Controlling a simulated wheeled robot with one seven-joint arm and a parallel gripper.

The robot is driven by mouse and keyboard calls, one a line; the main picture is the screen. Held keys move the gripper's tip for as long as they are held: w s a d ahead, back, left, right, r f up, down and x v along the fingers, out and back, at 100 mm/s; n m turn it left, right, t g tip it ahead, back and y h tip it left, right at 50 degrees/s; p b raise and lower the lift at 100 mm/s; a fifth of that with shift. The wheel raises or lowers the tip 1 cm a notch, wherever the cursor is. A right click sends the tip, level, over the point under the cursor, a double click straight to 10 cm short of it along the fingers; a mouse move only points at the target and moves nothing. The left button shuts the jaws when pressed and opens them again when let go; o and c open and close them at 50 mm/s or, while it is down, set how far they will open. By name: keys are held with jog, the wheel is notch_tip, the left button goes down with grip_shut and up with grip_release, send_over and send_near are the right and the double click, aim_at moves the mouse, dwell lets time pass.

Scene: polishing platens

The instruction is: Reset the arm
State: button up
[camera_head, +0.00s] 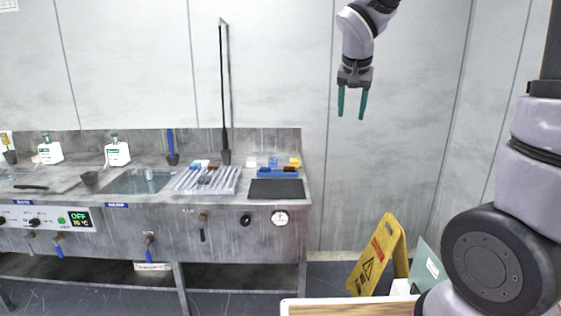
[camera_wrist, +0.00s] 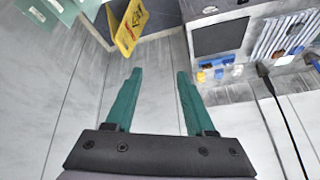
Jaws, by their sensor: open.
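My gripper (camera_head: 352,112) hangs in the air in front of the wall, fingers pointing down, to the right of and above the metal sink bench (camera_head: 225,225). Its two teal fingers are apart with nothing between them. In the wrist view the gripper (camera_wrist: 160,85) also shows open and empty, with bare wall behind the fingers. My arm comes in from the top of the head view; its middle part is out of that view.
A black mat (camera_head: 276,189), a ridged rack (camera_head: 205,180) and small blue and yellow items lie on the bench's right end. White bottles (camera_head: 117,152) stand further left. A yellow wet-floor sign (camera_head: 378,255) stands on the floor at right. Air around my gripper is clear.

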jog(key=s+d+r+y, duration=0.1)
jog(key=s+d+r, duration=0.1)
jog(key=s, duration=0.8)
jog(key=s+d+r+t+y, duration=0.1)
jog(key=s+d+r+y, duration=0.1)
jog(key=s, duration=0.8)
jog(key=shift+s+d+r+t, duration=0.2)
jog(key=shift+s+d+t, duration=0.1)
jog(key=shift+d, duration=0.6)
